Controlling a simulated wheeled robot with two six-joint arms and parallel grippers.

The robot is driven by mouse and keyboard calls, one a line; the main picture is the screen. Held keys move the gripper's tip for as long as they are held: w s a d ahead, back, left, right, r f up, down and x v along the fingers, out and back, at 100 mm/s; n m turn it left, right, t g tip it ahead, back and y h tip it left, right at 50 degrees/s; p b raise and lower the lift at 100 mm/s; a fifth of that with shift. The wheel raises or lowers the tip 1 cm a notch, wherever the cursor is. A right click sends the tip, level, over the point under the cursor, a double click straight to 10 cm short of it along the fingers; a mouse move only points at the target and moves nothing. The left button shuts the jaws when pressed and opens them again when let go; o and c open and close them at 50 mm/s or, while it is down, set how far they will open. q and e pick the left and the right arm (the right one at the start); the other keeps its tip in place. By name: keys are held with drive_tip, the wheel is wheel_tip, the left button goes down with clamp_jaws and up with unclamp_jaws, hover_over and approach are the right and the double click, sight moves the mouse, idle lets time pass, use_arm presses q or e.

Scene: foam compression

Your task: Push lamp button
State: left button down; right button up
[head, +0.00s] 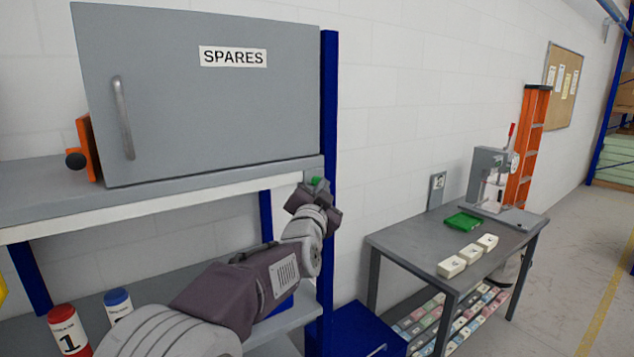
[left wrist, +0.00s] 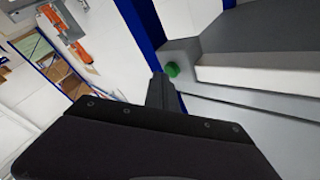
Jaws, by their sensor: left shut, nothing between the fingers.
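A small green button (head: 316,181) sits on the grey housing at the right front end of the upper shelf, just below the cabinet's corner. It also shows in the left wrist view (left wrist: 172,70), just past my fingertips. My left gripper (head: 313,193) is right in front of the button and partly covers it in the head view. In the left wrist view my left gripper (left wrist: 163,82) is shut, with nothing between its fingers. Its tips are very close to the button; I cannot tell whether they touch. My right gripper is not in view.
A grey cabinet (head: 220,100) marked SPARES stands on the shelf. A blue post (head: 329,120) rises just right of the gripper. Red and blue bottles (head: 68,330) stand on the lower shelf. A grey bench (head: 410,245) with a press and white blocks stands right.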

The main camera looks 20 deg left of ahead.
use_arm(q)
drive_tip(key=shift+w+a, duration=0.2)
drive_tip(key=shift+a, duration=0.1)
drive_tip(key=shift+s+d, duration=0.25)
drive_tip(key=shift+d, duration=0.05)
idle(0.3)
drive_tip(key=s+d+p, duration=0.1)
drive_tip(key=s+d, duration=0.2)
drive_tip(key=d, duration=0.1)
drive_tip(key=shift+s+d+p, duration=0.35)
